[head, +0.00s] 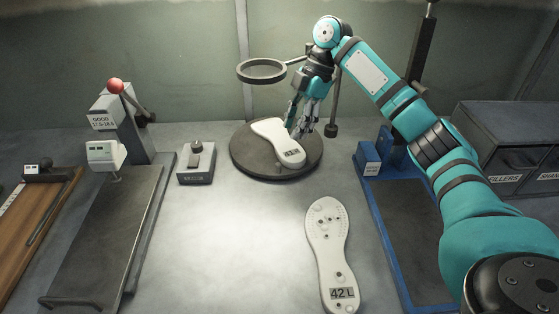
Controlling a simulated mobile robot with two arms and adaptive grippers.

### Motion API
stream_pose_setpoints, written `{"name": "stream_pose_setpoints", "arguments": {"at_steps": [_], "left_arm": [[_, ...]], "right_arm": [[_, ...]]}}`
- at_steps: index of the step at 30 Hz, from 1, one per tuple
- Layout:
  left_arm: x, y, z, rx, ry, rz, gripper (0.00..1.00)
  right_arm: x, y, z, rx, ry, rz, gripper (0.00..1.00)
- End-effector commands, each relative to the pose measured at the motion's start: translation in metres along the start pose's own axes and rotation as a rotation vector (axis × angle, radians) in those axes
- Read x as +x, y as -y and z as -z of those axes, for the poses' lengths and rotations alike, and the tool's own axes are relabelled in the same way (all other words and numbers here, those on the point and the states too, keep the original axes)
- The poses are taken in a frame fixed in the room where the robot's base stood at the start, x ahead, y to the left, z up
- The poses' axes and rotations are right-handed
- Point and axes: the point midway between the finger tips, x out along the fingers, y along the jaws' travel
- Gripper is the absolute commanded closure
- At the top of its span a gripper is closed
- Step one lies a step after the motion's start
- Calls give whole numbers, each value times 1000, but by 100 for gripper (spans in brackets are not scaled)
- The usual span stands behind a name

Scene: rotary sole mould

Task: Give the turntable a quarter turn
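The turntable (247,164) is a dark round disc at the back middle of the table. A white sole mould half (272,130) with a dark label lies on it, pointing from upper left to lower right. My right gripper (297,132) points down over the right side of the turntable, at the mould's right edge. Its fingers look slightly apart, but I cannot tell whether they touch the mould or grip anything. My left gripper is not in view.
A second white sole plate (327,250) labelled 42 L lies at the front. A small grey device (196,163) stands left of the turntable. A gauge with a red knob (115,86) is further left. A ring (261,70) hangs above the turntable. A blue-framed tray (379,215) is right.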

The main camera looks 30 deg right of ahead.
Motion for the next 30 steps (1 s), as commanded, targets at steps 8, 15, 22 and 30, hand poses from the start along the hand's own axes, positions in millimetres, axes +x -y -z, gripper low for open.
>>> {"name": "stream_pose_setpoints", "arguments": {"at_steps": [8, 15, 22, 30], "left_arm": [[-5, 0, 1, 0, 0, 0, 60], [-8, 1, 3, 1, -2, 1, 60], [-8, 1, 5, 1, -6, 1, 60], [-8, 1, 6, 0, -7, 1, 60]], "right_arm": [[62, 1, 0, 1, 0, 4, 62], [100, 0, 0, 1, 0, 2, 62], [112, 0, 0, 0, 1, 0, 62], [113, 0, 0, 0, 1, 0, 67]]}}
